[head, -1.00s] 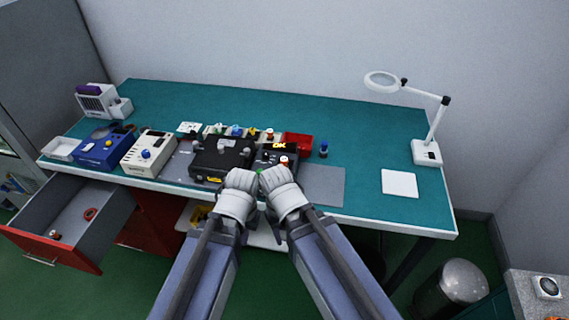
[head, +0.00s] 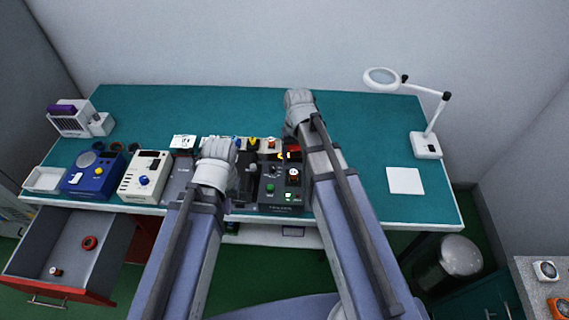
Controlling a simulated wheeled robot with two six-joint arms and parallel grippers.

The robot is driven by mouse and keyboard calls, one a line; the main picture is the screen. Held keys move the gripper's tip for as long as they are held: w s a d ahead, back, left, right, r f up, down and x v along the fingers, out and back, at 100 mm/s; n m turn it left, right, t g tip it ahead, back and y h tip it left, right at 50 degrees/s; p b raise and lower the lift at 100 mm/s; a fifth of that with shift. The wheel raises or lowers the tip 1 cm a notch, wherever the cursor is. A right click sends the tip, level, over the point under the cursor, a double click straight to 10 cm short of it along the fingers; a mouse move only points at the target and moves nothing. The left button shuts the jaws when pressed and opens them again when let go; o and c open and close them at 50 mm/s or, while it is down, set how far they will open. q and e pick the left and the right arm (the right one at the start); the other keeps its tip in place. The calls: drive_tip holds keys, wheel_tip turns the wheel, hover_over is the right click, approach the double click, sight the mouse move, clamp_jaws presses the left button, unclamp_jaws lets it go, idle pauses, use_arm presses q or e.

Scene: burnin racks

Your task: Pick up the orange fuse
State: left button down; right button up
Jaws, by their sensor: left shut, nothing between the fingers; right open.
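Several small coloured parts stand in a row at the back of the bench. One with a reddish-orange top (head: 271,143) may be the orange fuse, but it is too small to be sure. My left gripper (head: 219,148) is shut and empty, above the dark tester at the middle of the bench, partly hiding it. My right gripper (head: 298,97) is open, over the back of the bench, beyond and to the right of that row. Its fingers are hard to make out. My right arm hides part of the bench behind the testers.
A dark control box (head: 281,190) sits between my arms. A blue tester (head: 93,174) and a cream tester (head: 146,176) stand left. The open drawer (head: 72,245) holds a red ring and a small reddish part. A magnifier lamp (head: 427,146) stands right, near a white pad (head: 405,181).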

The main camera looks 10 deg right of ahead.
sight(294, 172)
drive_tip(key=shift+s+d, duration=0.1)
drive_tip(key=shift+d, duration=0.05)
drive_tip(key=shift+f+b, duration=0.35)
drive_tip(key=shift+b, duration=0.15)
drive_tip(key=shift+f+b, duration=0.75)
drive_tip(key=shift+f, duration=0.05)
drive_tip(key=f+b, duration=0.3)
drive_tip(key=w+f+b, duration=0.1)
drive_tip(key=f+b, duration=0.1)
drive_tip(key=shift+a+f+b, duration=0.25)
drive_tip(key=shift+f+b, duration=0.05)
drive_tip(key=shift+r, duration=0.1)
drive_tip(key=shift+c, duration=0.2)
clamp_jaws()
